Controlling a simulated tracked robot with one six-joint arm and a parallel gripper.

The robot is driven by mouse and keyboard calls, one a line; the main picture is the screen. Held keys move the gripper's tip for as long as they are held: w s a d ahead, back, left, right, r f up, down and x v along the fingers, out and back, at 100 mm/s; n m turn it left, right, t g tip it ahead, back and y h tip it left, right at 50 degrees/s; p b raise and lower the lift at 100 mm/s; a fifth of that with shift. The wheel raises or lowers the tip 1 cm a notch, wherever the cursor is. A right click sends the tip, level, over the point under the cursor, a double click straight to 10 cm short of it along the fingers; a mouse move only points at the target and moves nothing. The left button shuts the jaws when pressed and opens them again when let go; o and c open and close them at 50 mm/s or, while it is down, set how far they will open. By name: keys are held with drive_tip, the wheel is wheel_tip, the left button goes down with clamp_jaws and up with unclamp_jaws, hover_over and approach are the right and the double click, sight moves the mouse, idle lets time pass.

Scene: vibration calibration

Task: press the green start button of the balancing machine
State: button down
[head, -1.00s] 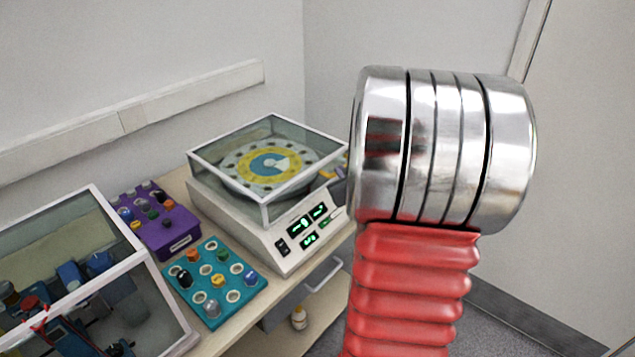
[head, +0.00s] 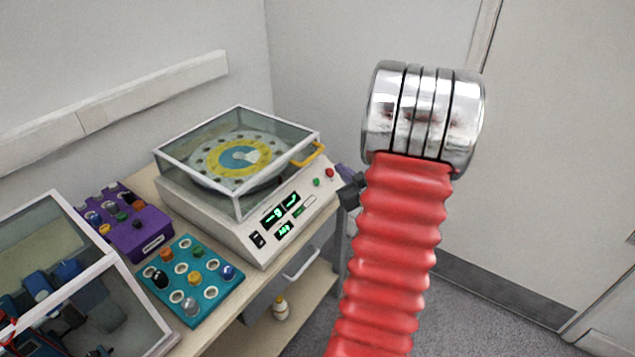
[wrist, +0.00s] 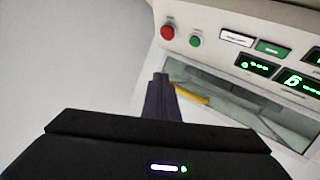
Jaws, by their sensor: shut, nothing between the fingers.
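The balancing machine (head: 215,215) is a pale box with a glass lid over a yellow and blue disc. Its round green button (head: 316,182) sits on the right end of the sloped panel, beside a round red button (head: 329,173). In the wrist view the green button (wrist: 195,39) is right of the red button (wrist: 167,32). My gripper (wrist: 161,78) is shut and empty; its tips are below both buttons in that picture, with a visible gap. In the head view my gripper is a dark shape just right of the panel, partly hidden by my red arm.
The glass lid has a yellow handle (head: 310,155) near the buttons. Lit green displays (head: 280,212) and a black switch (head: 258,239) are farther left on the panel. A teal box (head: 200,300), a purple box (head: 150,243) and a glazed case (head: 110,255) stand left on the bench.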

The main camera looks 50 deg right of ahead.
sight(317, 182)
drive_tip(key=shift+w+a+f, duration=0.15)
drive_tip(key=shift+w+f, duration=1.3)
drive_tip(key=shift+f, duration=0.1)
drive_tip(key=shift+w+a+f, duration=0.15)
drive_tip(key=shift+w+f, duration=1.3)
drive_tip(key=shift+f, duration=0.1)
